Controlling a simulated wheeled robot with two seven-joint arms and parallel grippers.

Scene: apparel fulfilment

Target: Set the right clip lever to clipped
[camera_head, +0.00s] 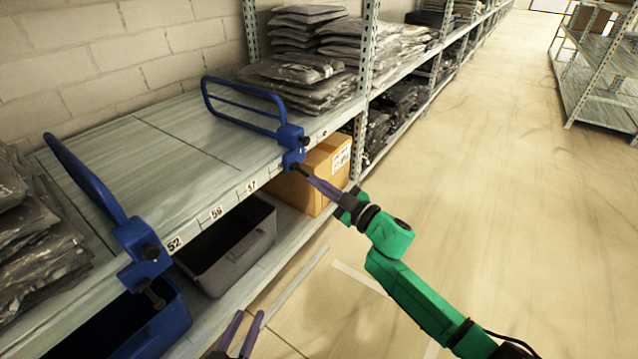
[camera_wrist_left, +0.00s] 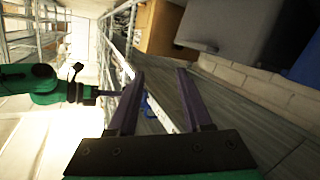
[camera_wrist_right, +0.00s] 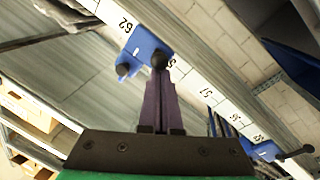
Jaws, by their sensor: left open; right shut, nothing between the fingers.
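The right divider is a blue wire frame (camera_head: 240,105) on the shelf, with a blue clip (camera_head: 291,140) at the shelf's front edge. A short black lever (camera_head: 301,170) sticks out below this clip. My right gripper (camera_head: 312,180) is shut and empty, with its fingertips at or very near the lever; contact is unclear. The right wrist view shows the blue clip (camera_wrist_right: 148,45) and its round black lever end (camera_wrist_right: 160,60) just past the shut fingers (camera_wrist_right: 160,82). My left gripper (camera_head: 245,325) is open and empty, low in front of the shelf; its spread fingers show in the left wrist view (camera_wrist_left: 161,75).
A left blue divider (camera_head: 95,185) with its own clip (camera_head: 142,250) stands nearer me. Below the shelf are a grey bin (camera_head: 230,250), a blue bin (camera_head: 150,325) and a cardboard box (camera_head: 310,185). Bagged garments (camera_head: 300,80) lie beyond the right divider. The aisle floor is clear.

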